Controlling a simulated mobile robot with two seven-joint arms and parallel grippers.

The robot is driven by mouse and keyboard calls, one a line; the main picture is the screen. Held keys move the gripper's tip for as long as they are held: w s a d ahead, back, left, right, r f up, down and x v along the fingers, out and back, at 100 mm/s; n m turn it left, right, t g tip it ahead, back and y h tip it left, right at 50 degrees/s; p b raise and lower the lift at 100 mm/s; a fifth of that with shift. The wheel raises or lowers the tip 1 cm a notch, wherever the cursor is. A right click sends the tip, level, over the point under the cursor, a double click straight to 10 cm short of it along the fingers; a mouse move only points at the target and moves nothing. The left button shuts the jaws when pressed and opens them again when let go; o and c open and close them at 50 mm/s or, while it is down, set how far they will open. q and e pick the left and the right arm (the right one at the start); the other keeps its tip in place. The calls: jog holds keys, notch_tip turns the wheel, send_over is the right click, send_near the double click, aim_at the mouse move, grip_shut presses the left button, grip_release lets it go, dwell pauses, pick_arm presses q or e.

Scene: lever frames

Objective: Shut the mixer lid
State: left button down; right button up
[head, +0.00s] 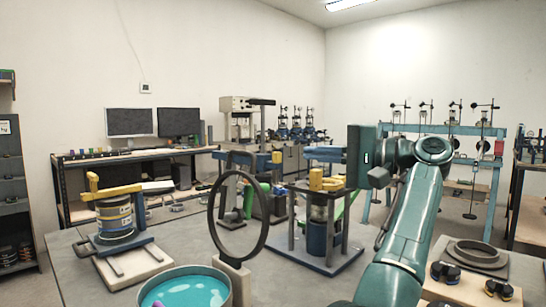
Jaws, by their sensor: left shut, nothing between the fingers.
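The mixer bowl (226,293) is at the bottom edge of the head view, partly cut off, with turquoise contents showing inside. The mixer lid (212,217) is a dark round ring with a see-through middle. It stands upright, open, above a pale hinge block at the bowl's far right rim. My left gripper (362,155) is at the end of the green arm, raised to the right of the lid and well apart from it. It is shut and empty; its fingertips are hard to make out. My right gripper is not in view.
A yellow-topped press (320,215) stands behind and right of the lid. A device with a yellow handle (115,215) stands at the left on the grey table.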

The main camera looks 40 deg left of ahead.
pick_arm(q)
jog(key=s+a+b, duration=0.1)
jog(key=s+a, duration=0.4)
jog(key=a, duration=0.1)
jog(key=shift+s+a, duration=0.2)
jog(key=shift+a, duration=0.2)
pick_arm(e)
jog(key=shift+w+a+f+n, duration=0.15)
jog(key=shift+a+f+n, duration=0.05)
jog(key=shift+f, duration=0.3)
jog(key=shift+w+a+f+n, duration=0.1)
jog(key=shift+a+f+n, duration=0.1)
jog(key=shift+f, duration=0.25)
pick_arm(q)
jog(key=shift+a+f, duration=0.1)
jog(key=shift+s+b, duration=0.1)
jog(key=shift+b, duration=0.2)
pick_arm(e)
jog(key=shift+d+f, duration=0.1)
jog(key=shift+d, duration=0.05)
